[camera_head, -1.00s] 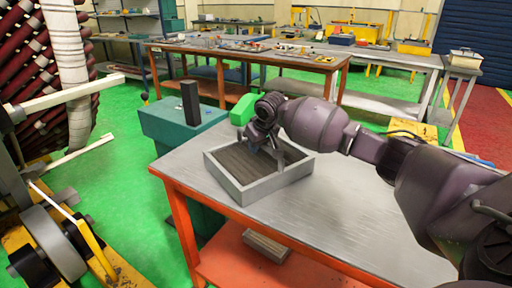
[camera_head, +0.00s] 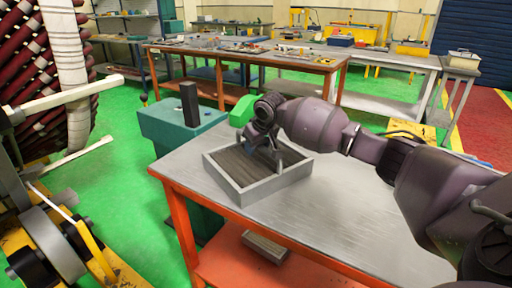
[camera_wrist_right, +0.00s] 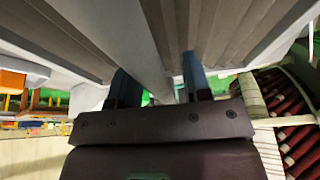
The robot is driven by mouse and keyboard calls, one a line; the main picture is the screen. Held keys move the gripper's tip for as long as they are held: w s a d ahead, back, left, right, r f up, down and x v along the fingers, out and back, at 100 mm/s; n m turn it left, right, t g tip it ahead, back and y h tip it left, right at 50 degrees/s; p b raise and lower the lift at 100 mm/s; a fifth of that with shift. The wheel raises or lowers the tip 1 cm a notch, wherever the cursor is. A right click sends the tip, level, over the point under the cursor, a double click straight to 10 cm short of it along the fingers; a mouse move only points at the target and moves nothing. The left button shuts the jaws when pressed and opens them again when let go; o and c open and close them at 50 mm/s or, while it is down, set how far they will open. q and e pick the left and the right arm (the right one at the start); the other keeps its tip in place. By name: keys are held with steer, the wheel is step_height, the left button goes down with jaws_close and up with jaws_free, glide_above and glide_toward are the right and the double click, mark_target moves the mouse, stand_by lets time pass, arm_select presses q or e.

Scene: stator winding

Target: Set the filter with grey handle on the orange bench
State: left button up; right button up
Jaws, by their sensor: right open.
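The filter is a shallow grey square frame with dark ribbed slats (camera_head: 245,188). It sits on the metal top of the orange bench (camera_head: 345,215), near its left side. My right gripper (camera_head: 266,148) is over the filter, pointing down into the frame. In the right wrist view the filter's grey handle bar (camera_wrist_right: 148,45) runs between the two spread fingers of my right gripper (camera_wrist_right: 160,86), in front of the slats. The fingers are apart and I see no grip on the bar. My left gripper is not in view.
A teal cabinet (camera_head: 160,128) with a dark upright block (camera_head: 189,102) stands behind the bench's left corner. A green object (camera_head: 241,110) is behind the filter. A small grey block (camera_head: 265,247) lies on the lower orange shelf. The front of the bench top is clear.

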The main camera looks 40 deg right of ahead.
steer(key=p+v, duration=0.1)
steer(key=v, duration=0.4)
steer(key=shift+r, duration=0.3)
steer(key=p+v, duration=0.1)
steer(key=v, duration=0.4)
steer(key=shift+s+f, duration=0.1)
steer(key=shift+s, duration=0.05)
steer(key=shift+s+r+p, duration=0.2)
steer(key=shift+r+p, duration=0.1)
steer(key=shift+r, duration=0.15)
